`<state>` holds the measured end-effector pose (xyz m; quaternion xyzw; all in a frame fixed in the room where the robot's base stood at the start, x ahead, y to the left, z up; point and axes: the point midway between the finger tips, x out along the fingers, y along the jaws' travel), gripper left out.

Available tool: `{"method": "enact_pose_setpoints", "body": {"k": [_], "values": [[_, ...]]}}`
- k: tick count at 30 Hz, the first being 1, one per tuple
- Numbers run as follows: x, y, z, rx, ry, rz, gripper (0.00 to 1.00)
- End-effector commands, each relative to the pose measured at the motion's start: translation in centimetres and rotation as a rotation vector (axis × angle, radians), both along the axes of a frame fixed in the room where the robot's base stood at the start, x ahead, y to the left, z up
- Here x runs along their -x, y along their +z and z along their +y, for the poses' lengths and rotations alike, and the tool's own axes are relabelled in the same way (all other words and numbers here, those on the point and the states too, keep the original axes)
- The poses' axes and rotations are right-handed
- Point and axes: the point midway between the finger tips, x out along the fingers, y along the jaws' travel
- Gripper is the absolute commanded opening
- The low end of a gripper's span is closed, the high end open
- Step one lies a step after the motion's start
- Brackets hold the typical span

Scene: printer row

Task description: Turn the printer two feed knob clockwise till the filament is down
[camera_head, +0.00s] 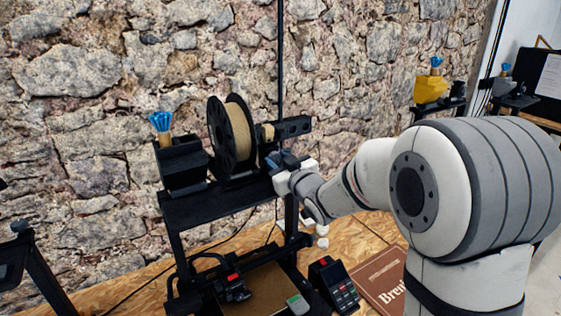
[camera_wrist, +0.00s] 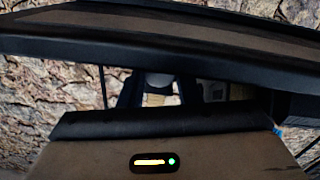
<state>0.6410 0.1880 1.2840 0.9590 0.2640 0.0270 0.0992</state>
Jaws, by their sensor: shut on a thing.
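A black printer frame (camera_head: 222,207) stands in the middle of the head view, with a black spool of tan filament (camera_head: 240,128) on top. My gripper (camera_head: 282,164) is at the frame's top right, just right of and below the spool. In the wrist view, the dark fingers of my gripper (camera_wrist: 155,92) close around a pale round piece (camera_wrist: 159,81), which I take as the feed knob; most of it is hidden. The filament's end cannot be made out.
A black arm (camera_head: 292,127) juts right above my gripper. A keypad device (camera_head: 334,285) and a brown book (camera_head: 381,280) lie on the wooden bench below. A stone wall is behind.

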Motion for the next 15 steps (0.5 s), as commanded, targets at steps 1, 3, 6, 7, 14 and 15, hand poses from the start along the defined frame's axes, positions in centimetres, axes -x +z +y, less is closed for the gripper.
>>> {"method": "enact_pose_setpoints", "body": {"k": [1,3,6,7,14,15], "values": [[-0.03,0.01,-0.06,-0.004,-0.002,0.002,0.08],[-0.02,-0.03,-0.08,-0.023,-0.001,0.014,0.08],[-0.02,-0.09,-0.11,-0.081,-0.002,0.051,0.08],[-0.03,-0.1,-0.13,-0.104,-0.002,0.067,0.08],[-0.1,0.11,-0.2,-0.276,-0.003,0.184,0.08],[-0.1,0.12,-0.21,-0.295,-0.003,0.197,0.08]]}}
